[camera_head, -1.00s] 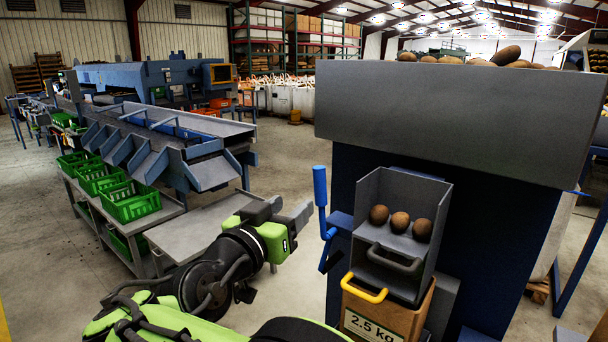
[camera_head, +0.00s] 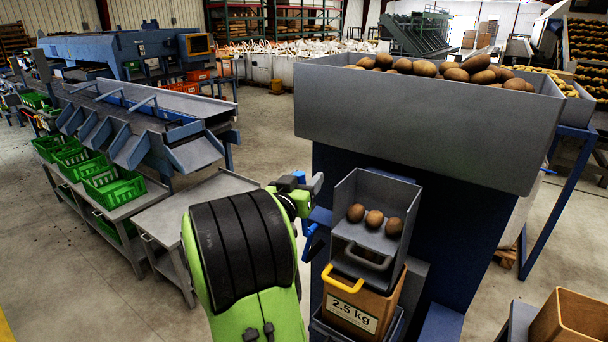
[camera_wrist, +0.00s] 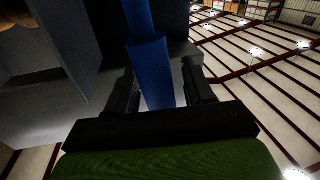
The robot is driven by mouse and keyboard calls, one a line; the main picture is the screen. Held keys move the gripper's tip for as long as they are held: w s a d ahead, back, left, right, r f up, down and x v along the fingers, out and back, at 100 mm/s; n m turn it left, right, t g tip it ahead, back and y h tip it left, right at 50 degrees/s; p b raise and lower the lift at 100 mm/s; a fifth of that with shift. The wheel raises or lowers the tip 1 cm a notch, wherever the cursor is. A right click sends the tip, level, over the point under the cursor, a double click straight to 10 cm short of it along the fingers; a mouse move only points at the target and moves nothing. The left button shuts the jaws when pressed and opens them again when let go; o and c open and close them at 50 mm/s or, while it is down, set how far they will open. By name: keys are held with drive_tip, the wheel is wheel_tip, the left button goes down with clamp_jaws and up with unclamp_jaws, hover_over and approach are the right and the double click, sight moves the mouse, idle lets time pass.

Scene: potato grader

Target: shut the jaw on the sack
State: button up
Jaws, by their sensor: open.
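A brown sack (camera_head: 352,314) marked "2.5 kg" stands under the grey chute (camera_head: 350,238) at the front of the dark blue machine. A yellow handle (camera_head: 342,281) sits at the sack's top edge. A blue lever (camera_head: 312,240) is left of the chute, mostly hidden by my arm. In the wrist view, the blue lever (camera_wrist: 152,75) runs between my gripper's fingers (camera_wrist: 160,85), with a gap at the right finger; contact at the left is unclear. My gripper (camera_head: 303,186) is open around the lever. Whether the jaw grips the sack is not visible.
Three potatoes (camera_head: 374,219) lie in the chute. A potato-filled hopper (camera_head: 425,115) overhangs above it. A grey side table (camera_head: 195,205) and green crates (camera_head: 114,188) are at left. An open brown box (camera_head: 574,318) stands at the lower right.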

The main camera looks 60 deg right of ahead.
clamp_jaws()
idle(0.3)
drive_tip(key=shift+w, duration=0.15)
drive_tip(key=w+f+n+y, duration=0.1)
drive_tip(key=w+f+n, duration=0.2)
drive_tip(key=w+n, duration=0.3)
drive_tip(key=shift+w+d+p, duration=0.25)
drive_tip(key=shift+d+p, duration=0.2)
drive_tip(key=shift+w+f, duration=0.1)
drive_tip(key=shift+f, duration=0.15)
unclamp_jaws()
drive_tip(key=shift+w, duration=0.15)
